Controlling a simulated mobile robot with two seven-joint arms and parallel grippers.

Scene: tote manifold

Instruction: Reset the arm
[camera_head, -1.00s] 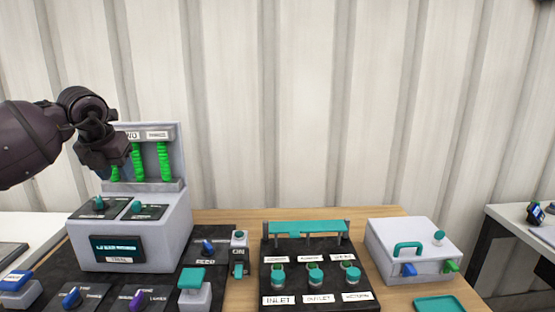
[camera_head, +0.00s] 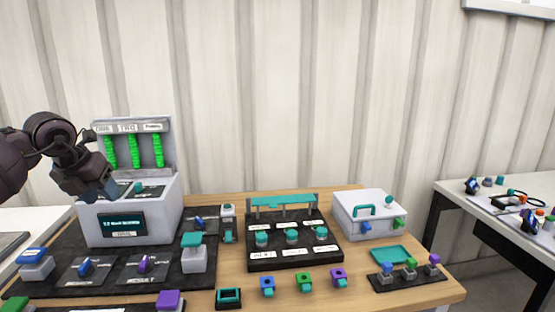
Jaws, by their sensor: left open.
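My left gripper (camera_head: 105,197) comes in from the left and hangs in front of the grey machine (camera_head: 165,205), near its sloped top panel. Its fingers look dark and small, and nothing shows between them. The machine has a dark screen on its front and an upright back panel with three green coiled columns (camera_head: 135,151). I cannot tell whether the gripper touches the machine. My right gripper is not in view.
A black manifold block (camera_head: 293,254) with teal knobs stands mid-table. A white box (camera_head: 372,220) with a teal handle and a teal tray (camera_head: 390,254) are to its right. Small coloured blocks (camera_head: 304,282) line the front. A second table (camera_head: 470,206) is at right.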

